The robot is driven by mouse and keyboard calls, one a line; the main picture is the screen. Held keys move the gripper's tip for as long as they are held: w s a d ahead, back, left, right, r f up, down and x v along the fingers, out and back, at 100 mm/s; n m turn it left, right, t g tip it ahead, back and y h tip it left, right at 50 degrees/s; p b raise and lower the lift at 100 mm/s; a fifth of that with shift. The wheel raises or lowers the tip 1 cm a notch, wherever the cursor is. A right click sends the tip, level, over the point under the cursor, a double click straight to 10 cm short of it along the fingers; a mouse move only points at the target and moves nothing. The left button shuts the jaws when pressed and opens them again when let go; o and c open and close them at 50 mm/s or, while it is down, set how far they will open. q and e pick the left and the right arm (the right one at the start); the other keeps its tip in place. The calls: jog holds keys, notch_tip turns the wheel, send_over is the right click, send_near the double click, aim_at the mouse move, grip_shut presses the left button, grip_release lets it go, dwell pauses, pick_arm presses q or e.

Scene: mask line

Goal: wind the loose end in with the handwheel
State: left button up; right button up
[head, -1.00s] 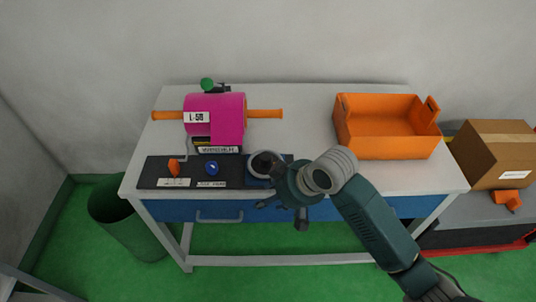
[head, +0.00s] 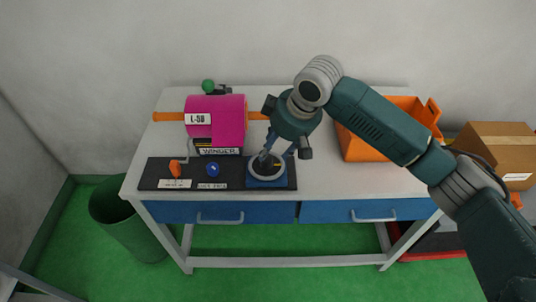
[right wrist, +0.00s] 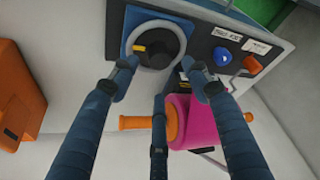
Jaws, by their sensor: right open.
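A magenta roll labelled L-50 (head: 230,105) sits on an orange shaft (head: 168,117) above a box marked WINDER. A magenta flap hangs down its front (head: 228,135); this looks like the loose end. The handwheel, a grey ring with a dark centre (head: 267,177), is on a blue base at the right end of the black panel. It also shows in the right wrist view (right wrist: 182,40), with a yellow mark on its left. My right gripper (head: 281,153) is open above the handwheel, fingers pointing down; I cannot tell whether they touch it. My left gripper is out of view.
The black panel (head: 232,183) also carries an orange knob (head: 175,168) and a blue button (head: 212,169). An orange bin (head: 365,150) stands at the table's right, partly behind my arm. A cardboard box (head: 495,145) is farther right. A green waste bin (head: 125,220) stands left.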

aim_at(268, 159)
jog(key=x, duration=0.6)
jog(key=shift+f, duration=0.1)
jog(key=shift+c, duration=0.5)
jog(key=shift+p, duration=0.35)
jog(key=c, duration=1)
